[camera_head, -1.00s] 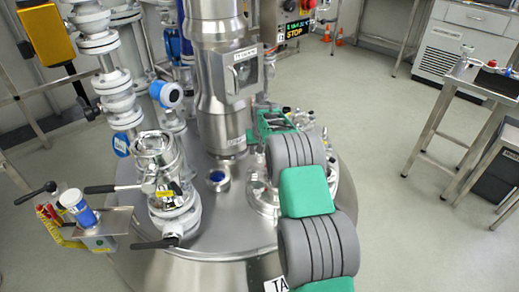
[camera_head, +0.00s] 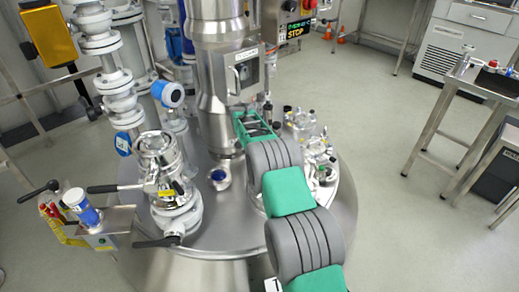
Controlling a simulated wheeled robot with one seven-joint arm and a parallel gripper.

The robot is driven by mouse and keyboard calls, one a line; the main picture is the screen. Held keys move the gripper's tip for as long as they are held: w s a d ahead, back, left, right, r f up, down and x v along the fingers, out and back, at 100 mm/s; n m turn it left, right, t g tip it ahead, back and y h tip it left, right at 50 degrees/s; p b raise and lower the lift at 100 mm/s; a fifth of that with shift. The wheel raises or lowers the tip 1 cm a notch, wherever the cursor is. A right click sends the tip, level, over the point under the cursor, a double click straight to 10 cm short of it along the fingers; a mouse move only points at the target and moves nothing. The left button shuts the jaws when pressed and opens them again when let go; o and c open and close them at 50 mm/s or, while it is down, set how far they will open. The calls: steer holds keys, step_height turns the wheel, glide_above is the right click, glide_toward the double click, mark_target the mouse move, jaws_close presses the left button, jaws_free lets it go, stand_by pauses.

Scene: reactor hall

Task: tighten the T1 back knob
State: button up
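The steel reactor vessel (camera_head: 225,240) fills the middle of the head view. On its lid at the right is a round fitting (camera_head: 318,160) with several small clamp knobs, partly hidden behind my arm. Small dark-topped parts (camera_head: 268,108) show just behind my gripper; I cannot tell which one is the T1 back knob. My gripper (camera_head: 250,121), green and grey, is above the lid, just in front of the central steel column (camera_head: 213,80). Its fingertips are not clear, and I see nothing held in it.
A steel valve (camera_head: 165,175) with black handles stands at the left of the lid. A small blue-capped sight port (camera_head: 220,178) is left of my arm. A display (camera_head: 297,28) reading STOP hangs behind. A steel table (camera_head: 470,90) stands at the right, with open floor between.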

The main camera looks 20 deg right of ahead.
stand_by(0.3)
steer(key=o, duration=1.4)
steer(key=shift+c, duration=0.2)
steer(key=p+v, duration=0.1)
steer(key=v, duration=0.7)
steer(key=shift+s, duration=0.1)
